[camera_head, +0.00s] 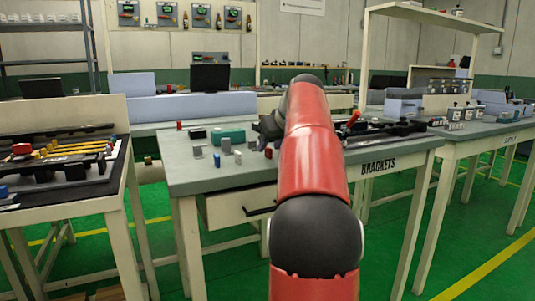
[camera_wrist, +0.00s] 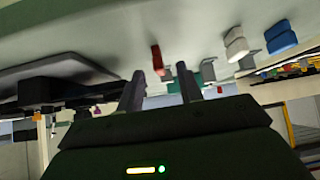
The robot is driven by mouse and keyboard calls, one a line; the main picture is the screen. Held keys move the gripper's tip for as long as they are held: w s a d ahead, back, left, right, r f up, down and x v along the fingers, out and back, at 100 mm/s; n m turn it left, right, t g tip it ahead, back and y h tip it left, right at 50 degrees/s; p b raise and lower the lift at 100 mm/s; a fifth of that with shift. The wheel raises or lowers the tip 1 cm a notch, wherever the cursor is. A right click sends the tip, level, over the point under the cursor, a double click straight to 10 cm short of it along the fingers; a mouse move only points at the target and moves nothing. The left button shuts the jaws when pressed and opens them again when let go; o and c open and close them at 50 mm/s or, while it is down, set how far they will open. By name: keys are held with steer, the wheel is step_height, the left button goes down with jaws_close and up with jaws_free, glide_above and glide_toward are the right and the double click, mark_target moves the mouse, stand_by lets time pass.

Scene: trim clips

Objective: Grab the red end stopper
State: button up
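A small red end stopper (camera_head: 268,151) stands on the grey-topped brackets table, just below and beside my gripper (camera_head: 266,128). In the wrist view, where the table appears upside down at the top, the red stopper (camera_wrist: 157,60) shows beyond the gap between my two dark fingertips (camera_wrist: 160,72). The fingers are spread apart with nothing held between them. The stopper looks apart from both fingers; the exact distance is hard to tell. My red arm hides part of the table in the head view. A second small red piece (camera_head: 179,125) stands at the table's far left corner.
White blocks (camera_head: 238,157), a blue piece (camera_head: 216,160), grey brackets (camera_head: 198,152) and a teal block (camera_head: 230,137) stand left of the stopper. A dark tray with parts (camera_head: 384,129) lies to the right. The table's front edge is close to the stopper.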

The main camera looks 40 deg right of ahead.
steer(key=shift+x, duration=1.2)
jaws_close()
steer(key=shift+r, duration=0.1)
